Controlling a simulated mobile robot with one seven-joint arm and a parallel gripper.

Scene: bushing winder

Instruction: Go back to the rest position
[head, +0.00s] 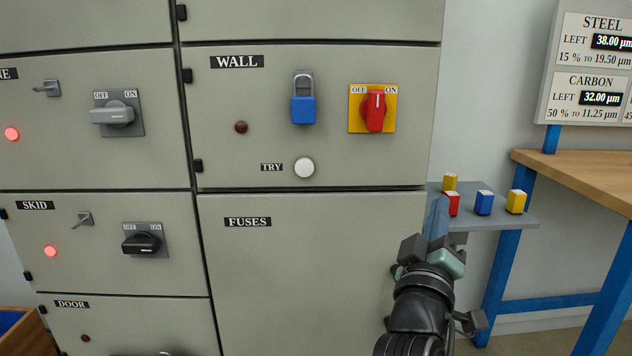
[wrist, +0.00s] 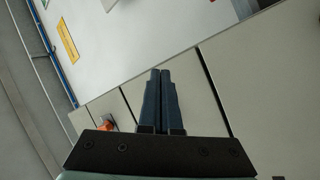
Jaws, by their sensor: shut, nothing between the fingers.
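My gripper (head: 438,215) is at the lower right of the head view, raised in front of the cabinet's right edge and the small grey shelf. Its two blue fingers lie together with nothing between them. In the wrist view the shut fingers (wrist: 160,98) point away over the pale cabinet panels. No object is held.
The cabinet's WALL panel has a blue padlock (head: 303,110), a red switch (head: 375,111) and a white TRY button (head: 304,168). Red, blue and yellow blocks stand on the shelf (head: 520,221) beside my gripper. A wooden bench (head: 590,175) with blue legs is at right.

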